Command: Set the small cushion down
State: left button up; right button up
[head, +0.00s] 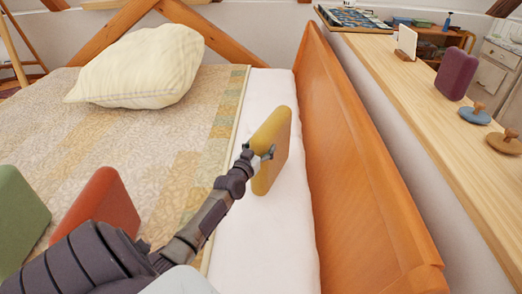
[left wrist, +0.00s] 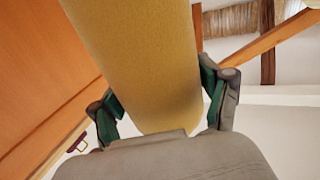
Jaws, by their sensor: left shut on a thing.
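The small cushion (head: 274,148) is mustard yellow and stands on edge over the white strip of the bed, beside the wooden bed board. My left gripper (head: 262,153) is shut on its near edge. In the left wrist view the yellow cushion (left wrist: 146,65) fills the space between the two green-padded fingers of the left gripper (left wrist: 160,100). I cannot tell whether the cushion's lower edge touches the bed. My right gripper is not in view.
A cream pillow (head: 140,70) lies on the patterned bedspread (head: 165,135). A red cushion (head: 103,203) and a green cushion (head: 20,215) stand at the near left. The orange wooden board (head: 350,165) rises along the right. A shelf (head: 425,95) beyond it holds a purple block (head: 457,73) and knobbed discs.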

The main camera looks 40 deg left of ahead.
pick_arm(q)
jog(key=shift+f, duration=0.2)
jog(key=o, duration=1.8)
jog(key=shift+s, duration=0.1)
jog(key=p+v, duration=0.1)
jog(key=v, duration=1.1)
